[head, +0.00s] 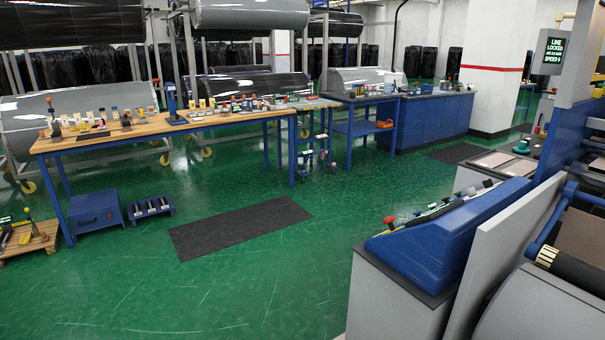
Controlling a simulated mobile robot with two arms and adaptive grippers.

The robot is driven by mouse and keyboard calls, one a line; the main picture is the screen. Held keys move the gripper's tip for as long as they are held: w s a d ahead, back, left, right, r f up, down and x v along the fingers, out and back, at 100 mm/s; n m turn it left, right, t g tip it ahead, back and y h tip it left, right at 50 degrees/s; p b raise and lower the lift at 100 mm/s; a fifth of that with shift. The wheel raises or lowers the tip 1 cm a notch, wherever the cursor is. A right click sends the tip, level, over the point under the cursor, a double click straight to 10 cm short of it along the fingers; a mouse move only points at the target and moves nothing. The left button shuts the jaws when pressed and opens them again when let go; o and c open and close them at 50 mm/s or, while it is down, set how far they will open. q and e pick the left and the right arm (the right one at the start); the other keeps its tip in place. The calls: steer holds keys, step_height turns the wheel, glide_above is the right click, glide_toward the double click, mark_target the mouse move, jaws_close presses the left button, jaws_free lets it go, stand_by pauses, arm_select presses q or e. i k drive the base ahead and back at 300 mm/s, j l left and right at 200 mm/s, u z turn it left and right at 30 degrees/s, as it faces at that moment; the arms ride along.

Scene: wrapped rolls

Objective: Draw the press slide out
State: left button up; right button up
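I cannot pick out the press slide for certain. A large machine stands at the right, with a grey side panel (520,255), a dark roller (580,272) and a blue sloped console (450,225) with a red knob (389,220) and small levers. A small upright blue device (171,100) stands on the wooden-topped bench (150,127); it is too small to make out any slide. Neither of my grippers shows in the head view.
The green floor (270,275) is open in the middle, with a dark mat (240,226) on it. A blue box (97,212) and a wooden pallet (30,241) with tools sit at the left. Blue cabinets (435,127) stand at the back.

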mark_target(173, 118)
steer(key=i+j+u, duration=0.15)
steer(key=i+u, duration=0.25)
steer(key=i, duration=0.25)
steer(key=i+u, duration=0.4)
steer(key=i, duration=0.3)
steer(key=i+l+u, duration=0.25)
steer(key=i+u, duration=0.15)
steer(key=i, duration=0.25)
steer(key=i+z, duration=0.2)
steer(key=i, duration=0.3)
steer(key=i+z, duration=0.2)
steer(key=i, duration=0.25)
steer(key=i+j+z, duration=0.2)
steer(key=i, duration=0.25)
steer(key=i+j+z, duration=0.2)
steer(key=i, duration=0.25)
steer(key=i+l+z, duration=0.2)
steer(key=i+z, duration=1.15)
steer(key=i+l+u, duration=0.1)
steer(key=i+u, duration=0.3)
steer(key=i+l+u, duration=0.4)
steer(key=i, duration=0.15)
steer(key=i+l+u, duration=0.25)
steer(key=i+u, duration=0.25)
steer(key=i+l+u, duration=0.25)
steer(key=l+u, duration=0.2)
steer(key=i+l+u, duration=0.25)
steer(key=l+u, duration=0.25)
